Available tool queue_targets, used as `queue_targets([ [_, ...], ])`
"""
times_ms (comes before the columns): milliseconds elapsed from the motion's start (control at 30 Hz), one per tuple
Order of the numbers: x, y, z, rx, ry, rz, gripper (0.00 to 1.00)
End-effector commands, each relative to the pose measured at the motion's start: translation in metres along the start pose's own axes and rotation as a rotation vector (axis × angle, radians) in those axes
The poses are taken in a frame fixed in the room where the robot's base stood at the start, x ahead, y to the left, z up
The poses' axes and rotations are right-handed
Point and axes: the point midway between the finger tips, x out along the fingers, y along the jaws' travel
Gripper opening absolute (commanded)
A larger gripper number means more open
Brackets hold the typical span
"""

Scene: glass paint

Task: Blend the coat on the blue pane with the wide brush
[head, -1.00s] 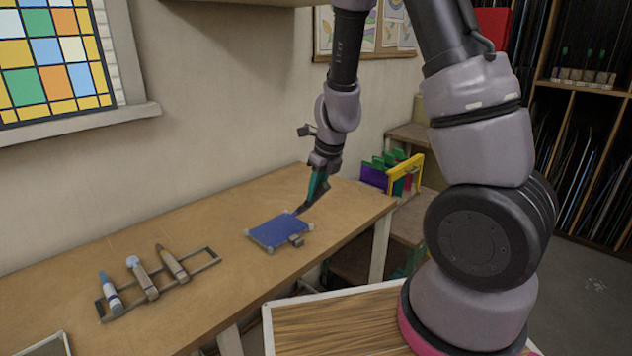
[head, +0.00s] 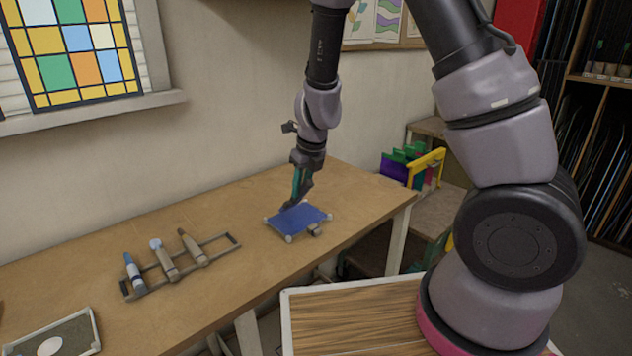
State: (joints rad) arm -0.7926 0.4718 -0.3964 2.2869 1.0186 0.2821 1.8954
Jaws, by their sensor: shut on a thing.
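The blue pane (head: 302,219) lies flat on the wooden table, with small pale holders at its corners and a small grey block at its front edge. My gripper (head: 297,188) points down over the pane's back left edge. It is shut on a slim teal and dark tool, seemingly the wide brush (head: 297,182), mostly hidden by the fingers. The tool's dark lower end is at or just above the pane's back left part; I cannot tell whether it touches.
A low rack (head: 218,251) with three upright tools stands left of the pane. A dark tray (head: 58,337) with a white disc lies at the front left. Coloured panes in a yellow-ended rack (head: 424,168) stand at the right. Bare tabletop surrounds the pane.

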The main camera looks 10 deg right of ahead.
Motion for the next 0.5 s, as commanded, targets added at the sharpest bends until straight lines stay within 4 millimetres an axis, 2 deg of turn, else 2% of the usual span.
queue_targets([
  [33,0.000,0.011,0.000,-0.006,0.000,0.001,0.00],
  [300,0.000,0.049,0.000,-0.005,0.000,0.001,0.00],
  [400,-0.001,0.059,-0.001,-0.003,-0.001,0.000,0.00],
  [500,-0.005,0.056,-0.016,0.005,-0.001,0.001,0.00],
])
